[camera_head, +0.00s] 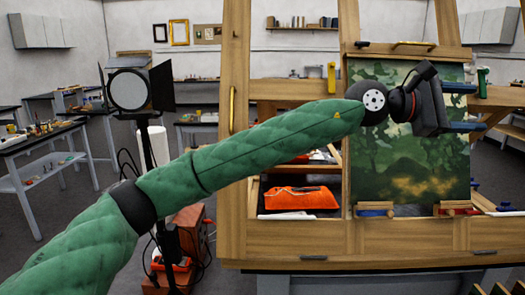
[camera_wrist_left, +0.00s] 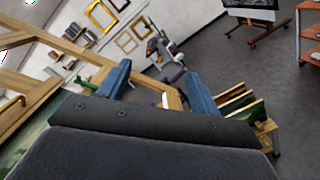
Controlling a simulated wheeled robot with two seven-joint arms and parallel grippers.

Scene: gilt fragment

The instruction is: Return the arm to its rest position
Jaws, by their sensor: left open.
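My left arm (camera_head: 250,147) wears a green quilted sleeve. It reaches from the lower left across the head view toward the upper right. My left gripper (camera_head: 468,107) is at its end, in front of the right part of a green landscape painting on a wooden easel. Its two blue fingers point right and stand apart, with nothing between them. In the left wrist view the fingers of the left gripper (camera_wrist_left: 158,78) are also spread and empty. My right gripper is in neither view.
The painting (camera_head: 400,175) stands close behind the gripper, held in the wooden easel (camera_head: 235,130). A studio lamp (camera_head: 128,90) on a stand is at left. Open floor (camera_wrist_left: 235,60) shows in the wrist view.

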